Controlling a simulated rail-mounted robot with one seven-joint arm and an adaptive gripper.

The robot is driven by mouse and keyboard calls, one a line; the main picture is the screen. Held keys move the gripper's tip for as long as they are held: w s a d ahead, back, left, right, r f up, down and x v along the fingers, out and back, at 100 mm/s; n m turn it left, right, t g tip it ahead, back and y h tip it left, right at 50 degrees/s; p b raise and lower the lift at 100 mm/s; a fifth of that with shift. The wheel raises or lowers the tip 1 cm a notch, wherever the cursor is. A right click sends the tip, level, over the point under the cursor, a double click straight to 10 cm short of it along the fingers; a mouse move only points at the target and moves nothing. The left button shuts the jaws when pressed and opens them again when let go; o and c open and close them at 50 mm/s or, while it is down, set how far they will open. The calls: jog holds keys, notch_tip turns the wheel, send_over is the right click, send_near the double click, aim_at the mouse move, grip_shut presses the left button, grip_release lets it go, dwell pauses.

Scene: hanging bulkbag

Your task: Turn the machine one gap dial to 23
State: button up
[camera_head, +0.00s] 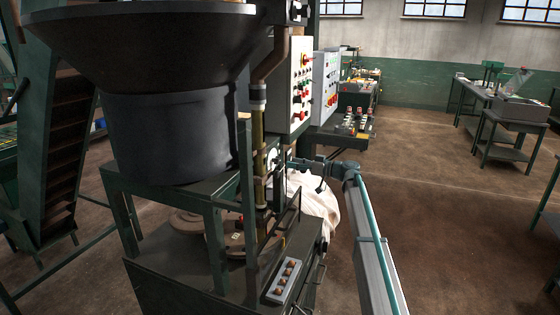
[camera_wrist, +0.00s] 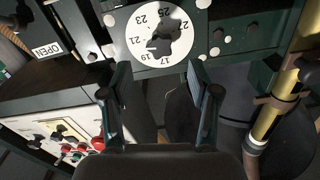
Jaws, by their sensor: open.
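The gap dial (camera_wrist: 128,30) is a white round plate with black numbers and a dark lobed knob (camera_wrist: 165,38) at its middle. In the wrist view, 23 is at its upper left, with 21 and 19 lower on the left. The knob seems to point lower left, near 19 or 21; the exact reading is unclear. My gripper (camera_wrist: 160,78) is open and empty, its fingers just below the dial and apart from the knob. In the head view, my gripper (camera_head: 293,163) is by the machine's side, and the dial (camera_head: 272,157) is mostly hidden.
A yellow pipe (camera_wrist: 287,100) runs close to the right of my gripper. A panel with red buttons (camera_wrist: 80,150) is at the lower left, with an OPEN label (camera_wrist: 46,50) above. A black hopper (camera_head: 165,110) stands left. A pale bag (camera_head: 318,198) hangs behind; open floor lies right.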

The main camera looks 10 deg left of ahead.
aim_at(279, 161)
jog(key=p+x, duration=0.1)
jog(key=x, duration=0.5)
jog(key=shift+w+a+p, duration=0.1)
jog(key=shift+a+p, duration=0.15)
jog(key=shift+p, duration=0.1)
jog(key=c, duration=1.2)
